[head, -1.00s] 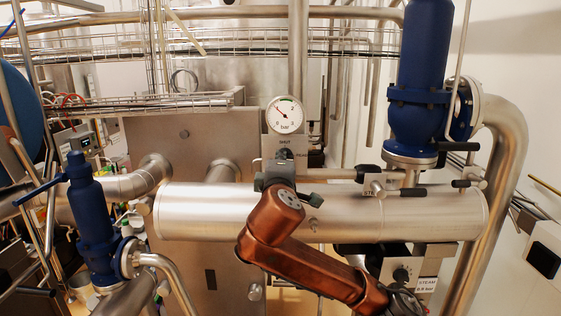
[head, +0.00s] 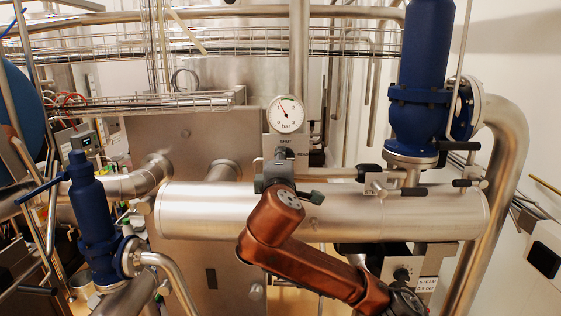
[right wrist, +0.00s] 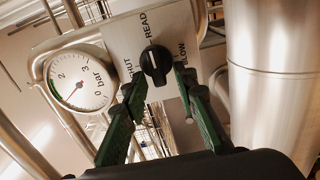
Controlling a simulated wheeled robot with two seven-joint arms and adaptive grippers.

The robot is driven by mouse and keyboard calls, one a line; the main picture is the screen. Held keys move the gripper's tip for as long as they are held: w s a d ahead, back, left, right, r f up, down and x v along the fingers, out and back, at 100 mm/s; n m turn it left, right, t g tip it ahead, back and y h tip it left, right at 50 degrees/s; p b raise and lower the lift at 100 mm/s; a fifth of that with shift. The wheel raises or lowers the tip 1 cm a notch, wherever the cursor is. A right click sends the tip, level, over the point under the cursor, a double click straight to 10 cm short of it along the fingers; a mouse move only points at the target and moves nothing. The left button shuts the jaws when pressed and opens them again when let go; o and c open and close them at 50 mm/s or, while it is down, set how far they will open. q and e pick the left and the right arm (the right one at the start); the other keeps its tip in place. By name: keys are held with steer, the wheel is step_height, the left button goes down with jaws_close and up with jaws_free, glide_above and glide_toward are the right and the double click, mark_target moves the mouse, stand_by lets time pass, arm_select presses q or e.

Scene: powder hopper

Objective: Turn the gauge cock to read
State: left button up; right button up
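The gauge cock is a black knob (right wrist: 155,65) on a light plate marked SHUT, READ and BLOW. In the right wrist view its white mark appears to point toward READ. A round bar gauge (right wrist: 79,79) sits beside it; in the head view the gauge (head: 286,114) stands above the plate, its needle pointing up and left. My right gripper (right wrist: 159,82) has its green fingers spread at either side of the knob, with gaps showing. In the head view my right wrist covers the plate's lower part. My left gripper is not in view.
A wide steel pipe (head: 400,213) runs horizontally just below the plate. A large blue valve (head: 420,65) stands to the right and a smaller blue valve (head: 91,205) to the left. Black-handled cocks (head: 376,185) sit right of my wrist.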

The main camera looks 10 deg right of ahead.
steer(key=shift+d, duration=0.1)
steer(key=s+a, duration=0.2)
steer(key=s, duration=0.9)
steer(key=shift+s+a, duration=0.2)
steer(key=shift+s, duration=0.15)
